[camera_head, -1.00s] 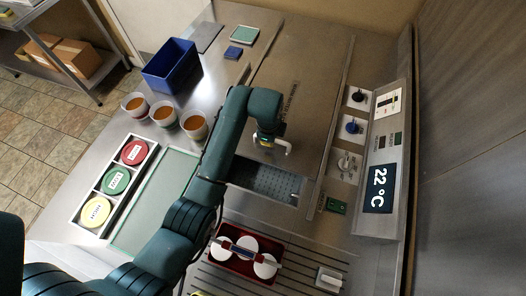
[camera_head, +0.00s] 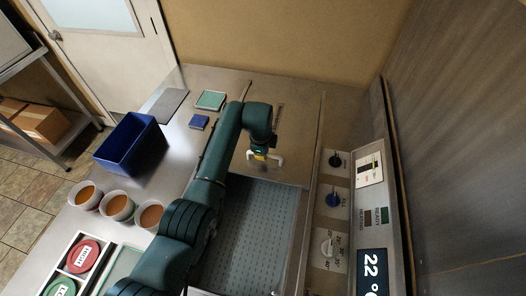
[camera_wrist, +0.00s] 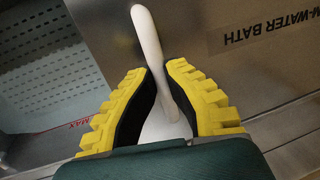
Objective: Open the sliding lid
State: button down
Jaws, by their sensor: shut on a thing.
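The sliding lid (camera_head: 290,127) is a flat metal plate over the far part of the water bath. It also shows in the wrist view (camera_wrist: 235,75), with a brown label reading "N-WATER BATH". A white handle (camera_wrist: 147,30) stands on it. My gripper (camera_wrist: 157,75) has its yellow-ridged fingers shut on the handle. In the head view my gripper (camera_head: 263,157) is at the lid's near edge, partly hidden by my arm. The bath opening (camera_head: 255,225) lies uncovered on the near side, with a perforated floor and a red MAX line (camera_wrist: 75,123) inside.
A control panel with knobs (camera_head: 334,195) and a 22 °C display (camera_head: 373,272) runs along the right. A blue bin (camera_head: 130,143), several cups of orange contents (camera_head: 117,207) and round labelled lids (camera_head: 83,256) stand left. Bare counter lies behind the sliding lid.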

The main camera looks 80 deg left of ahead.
jog(key=shift+a+f, duration=0.25)
jog(key=shift+f, duration=0.1)
jog(key=shift+d, duration=0.1)
jog(key=c, duration=1.2)
grip_release()
jog(key=shift+o, duration=0.8)
jog(key=shift+w+r, duration=0.1)
jog(key=shift+r, duration=0.05)
jog(key=shift+r, duration=0.1)
jog(key=v, duration=1.1)
jog(key=shift+r, duration=0.4)
